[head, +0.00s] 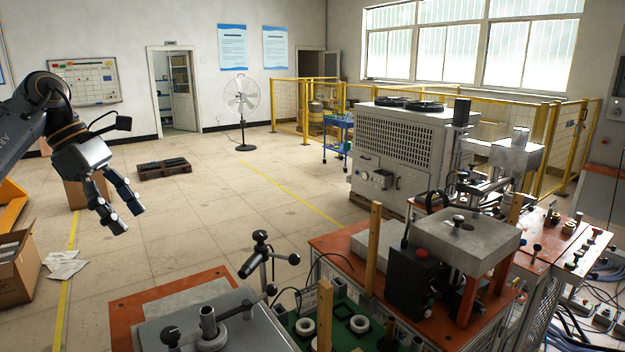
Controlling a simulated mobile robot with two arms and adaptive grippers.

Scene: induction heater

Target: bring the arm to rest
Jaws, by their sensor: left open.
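My left gripper (127,222) hangs at the left of the head view, with its arm coming in from the left edge. Its fingers point down and to the right. They are apart with nothing between them, and the gripper is open and empty. From this view it appears over the open floor, left of the workbench and touching nothing. My right gripper is not in view.
An orange-topped workbench (330,240) with the heater equipment (465,240) fills the lower right. A cardboard box (18,268) stands at lower left, and a pallet (164,168) lies behind. A fan (242,100) and a large chiller (400,150) stand further back. The middle floor is clear.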

